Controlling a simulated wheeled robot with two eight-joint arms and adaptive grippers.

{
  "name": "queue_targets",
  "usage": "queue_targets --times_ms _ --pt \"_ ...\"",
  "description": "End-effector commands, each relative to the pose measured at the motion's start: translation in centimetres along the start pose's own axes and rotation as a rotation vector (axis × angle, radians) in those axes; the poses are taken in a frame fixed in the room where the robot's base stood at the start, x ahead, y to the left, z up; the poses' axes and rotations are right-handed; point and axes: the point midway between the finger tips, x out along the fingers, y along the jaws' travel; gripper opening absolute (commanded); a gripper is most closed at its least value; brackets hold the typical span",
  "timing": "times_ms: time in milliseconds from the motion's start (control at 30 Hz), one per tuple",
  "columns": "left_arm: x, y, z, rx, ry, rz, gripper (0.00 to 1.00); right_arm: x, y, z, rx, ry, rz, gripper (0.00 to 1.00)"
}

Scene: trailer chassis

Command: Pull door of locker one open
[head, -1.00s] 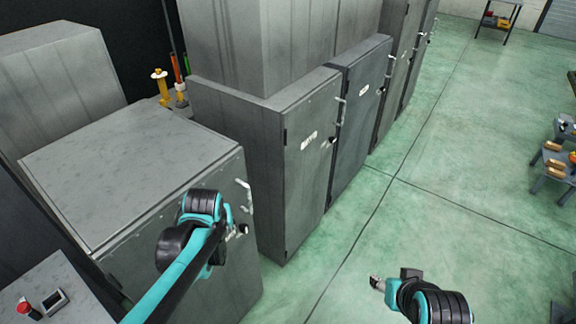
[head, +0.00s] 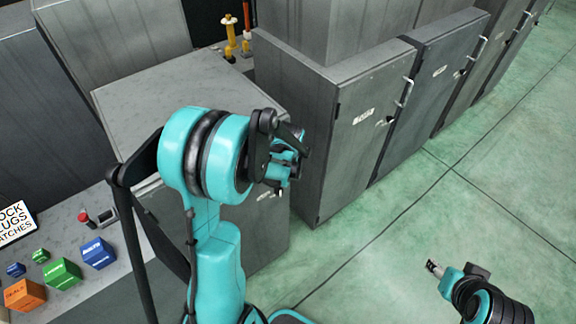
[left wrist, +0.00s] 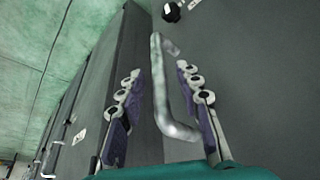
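A row of grey lockers runs from the near left to the back right. The nearest low grey locker (head: 255,215) is partly covered by my left arm, and its handle is hidden in the head view. The left wrist view shows a bent metal door handle (left wrist: 163,90) on a dark grey door (left wrist: 255,75), with a black round knob (left wrist: 171,12) beside it. My left gripper (head: 290,160) is at this door. Its fingers (left wrist: 158,73) are apart, one on each side of the handle, with no clear grip on it. My right gripper (head: 432,267) hangs over the floor at lower right, its opening unclear.
The adjacent locker (head: 365,140) has a label too small to read and a metal handle (head: 405,92). A grey bench (head: 120,285) at lower left bears coloured blocks, a sign and a red button (head: 84,216). The green floor (head: 400,240) at right is clear.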

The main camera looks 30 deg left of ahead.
Motion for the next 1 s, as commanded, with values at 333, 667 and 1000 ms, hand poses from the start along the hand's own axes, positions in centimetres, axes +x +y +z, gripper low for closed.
queue_targets --times_ms 333,667,1000 --pt "0.3 0.0 0.0 0.001 0.000 0.000 0.24 0.0 0.0 0.0 0.000 0.000 0.000 0.50" --pt "0.2 0.0 0.1 0.003 0.000 0.001 0.00 0.0 0.0 0.0 0.000 0.000 0.000 0.50" --pt "-1.1 2.2 3.6 0.098 -0.001 0.040 0.00 0.3 0.0 0.2 0.000 0.000 0.000 0.50"
